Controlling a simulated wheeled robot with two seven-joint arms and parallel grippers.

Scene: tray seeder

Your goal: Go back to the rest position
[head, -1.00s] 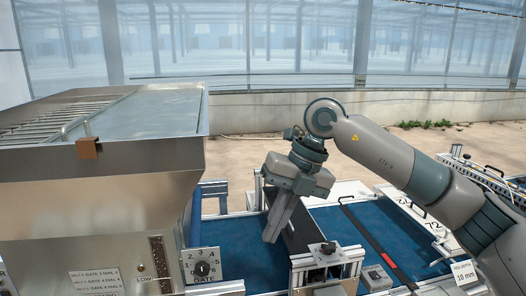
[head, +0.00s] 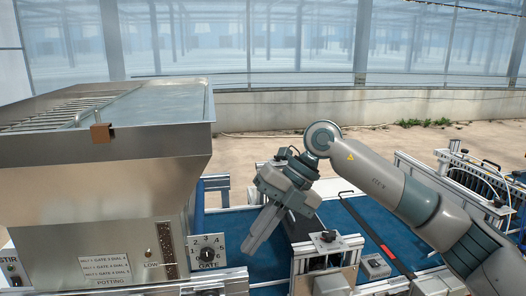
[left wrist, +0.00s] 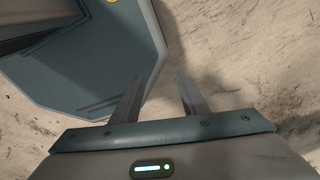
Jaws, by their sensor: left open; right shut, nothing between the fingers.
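My right gripper (head: 250,247) is in the head view, with its arm coming in from the right. Its fingers are shut and empty, pointing down and to the left above the blue belt (head: 268,262), beside the gate dial (head: 207,251). My left gripper is not in the head view. In the left wrist view my left gripper (left wrist: 160,82) is open, with its two fingers apart and nothing between them. Pale, rough ground lies behind those fingers.
The steel hopper (head: 90,190) fills the left side of the head view. A bracket with a black knob (head: 328,240) stands just right of my right gripper. A red and black bar (head: 392,255) lies across the belt farther right. Open floor (head: 260,158) lies behind.

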